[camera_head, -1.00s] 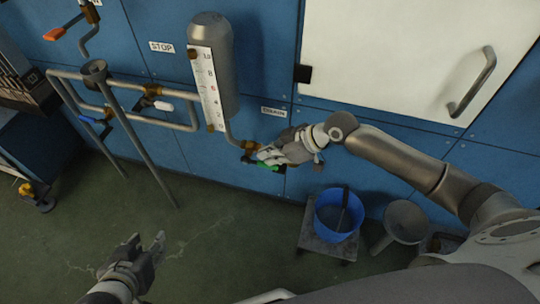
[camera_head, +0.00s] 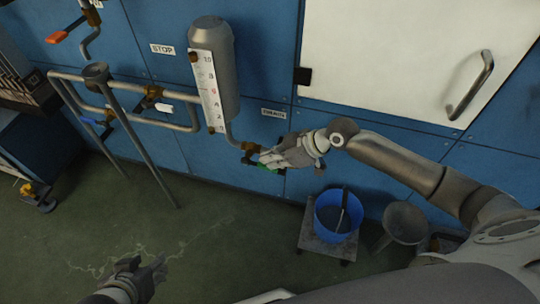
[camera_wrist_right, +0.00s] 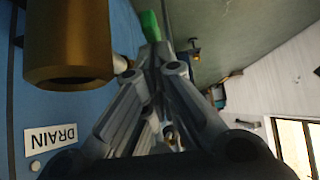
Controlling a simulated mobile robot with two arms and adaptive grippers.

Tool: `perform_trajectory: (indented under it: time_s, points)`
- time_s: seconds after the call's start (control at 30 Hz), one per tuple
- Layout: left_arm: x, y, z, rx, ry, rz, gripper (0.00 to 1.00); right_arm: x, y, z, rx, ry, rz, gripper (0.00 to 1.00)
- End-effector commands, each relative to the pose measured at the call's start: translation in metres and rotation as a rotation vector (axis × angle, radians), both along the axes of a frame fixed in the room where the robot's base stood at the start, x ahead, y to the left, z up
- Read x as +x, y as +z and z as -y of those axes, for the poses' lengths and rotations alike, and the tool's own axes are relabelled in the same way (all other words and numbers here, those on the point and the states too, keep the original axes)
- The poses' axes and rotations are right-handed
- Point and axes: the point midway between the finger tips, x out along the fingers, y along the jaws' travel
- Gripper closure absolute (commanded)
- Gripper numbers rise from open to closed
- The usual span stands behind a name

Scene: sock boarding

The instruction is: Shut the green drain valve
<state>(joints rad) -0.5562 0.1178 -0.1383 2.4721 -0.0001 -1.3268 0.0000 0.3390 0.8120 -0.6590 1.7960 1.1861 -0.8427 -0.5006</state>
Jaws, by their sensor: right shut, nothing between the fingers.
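The green drain valve has a brass body (camera_head: 248,147) at the foot of the gauge tank's outlet pipe. Its green handle (camera_head: 267,168) is mostly hidden by my right gripper (camera_head: 264,157). In the right wrist view the green handle (camera_wrist_right: 150,25) lies just beyond the fingertips of my right gripper (camera_wrist_right: 152,57), near the large brass fitting (camera_wrist_right: 68,45). The right gripper is shut with nothing between its fingers; I cannot tell whether it touches the handle. My left gripper (camera_head: 147,268) is open and empty, low above the floor, away from the valve.
The DRAIN label (camera_head: 273,113) is on the blue panel above the valve. The gauge tank (camera_head: 213,70) rises at upper left of it. A blue bucket (camera_head: 326,228) on a low stand and a grey funnel (camera_head: 405,222) are below right.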

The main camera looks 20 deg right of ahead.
Motion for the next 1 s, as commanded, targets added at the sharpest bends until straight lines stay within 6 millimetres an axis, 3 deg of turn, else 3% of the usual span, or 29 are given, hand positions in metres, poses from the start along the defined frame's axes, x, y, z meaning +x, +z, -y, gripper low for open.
perform_trajectory:
  time_s: [0.23,0.67,1.0]
  points:
    - [0.0,0.0,0.0,0.0,0.0,0.001,0.6,-0.005,0.008,0.008,-0.002,-0.001,-0.001,1.0]
    - [0.0,0.0,0.0,0.0,0.0,0.001,0.6,-0.038,0.066,0.056,-0.005,0.001,0.0,1.0]
    - [0.0,0.0,0.0,0.0,0.0,0.001,0.6,-0.048,0.084,0.07,-0.001,0.0,-0.001,1.0]
